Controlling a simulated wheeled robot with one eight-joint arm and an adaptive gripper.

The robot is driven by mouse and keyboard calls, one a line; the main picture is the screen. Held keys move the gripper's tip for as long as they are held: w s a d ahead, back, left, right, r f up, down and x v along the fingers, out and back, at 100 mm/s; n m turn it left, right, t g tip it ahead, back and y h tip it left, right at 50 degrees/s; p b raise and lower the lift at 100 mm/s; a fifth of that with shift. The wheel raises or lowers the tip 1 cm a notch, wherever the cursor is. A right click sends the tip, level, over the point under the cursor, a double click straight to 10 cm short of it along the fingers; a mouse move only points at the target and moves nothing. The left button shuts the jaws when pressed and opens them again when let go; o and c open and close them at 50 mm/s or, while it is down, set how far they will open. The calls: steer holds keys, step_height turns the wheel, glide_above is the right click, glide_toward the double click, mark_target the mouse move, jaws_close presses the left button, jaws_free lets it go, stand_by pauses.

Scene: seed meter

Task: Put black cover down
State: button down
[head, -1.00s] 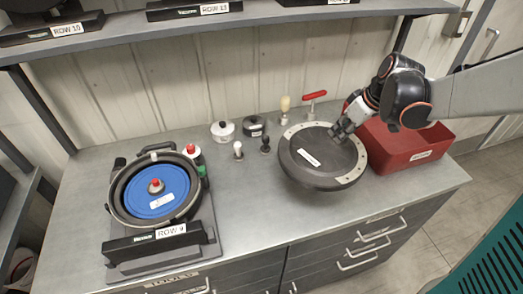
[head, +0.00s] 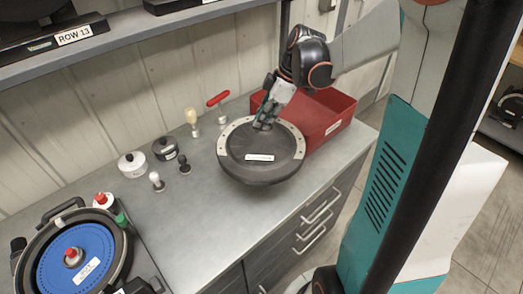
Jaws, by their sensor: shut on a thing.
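The black cover (head: 250,165) is a round dark disc with a pale dotted rim strip and a white label. It is at the middle of the head view, over the right part of the grey workbench, in front of the red bin. My gripper (head: 264,122) comes down from the upper right and is shut on the cover near its far edge. Whether the cover's underside touches the bench is hard to tell. The fingertips are small and partly hidden.
The red bin (head: 335,128) stands right behind the cover. A seed meter with a blue disc (head: 88,248) sits at lower left. The bench (head: 200,225) is clear left of the cover.

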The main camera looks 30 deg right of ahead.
mark_target(276, 128)
step_height(276, 128, down, 12)
steer(key=b, duration=0.3)
steer(key=shift+f, duration=0.15)
steer(key=c, duration=1.7)
jaws_free()
steer(key=shift+o, duration=0.7)
steer(key=p+v, duration=0.3)
steer(key=v, duration=0.9)
steer(key=shift+a, duration=0.1)
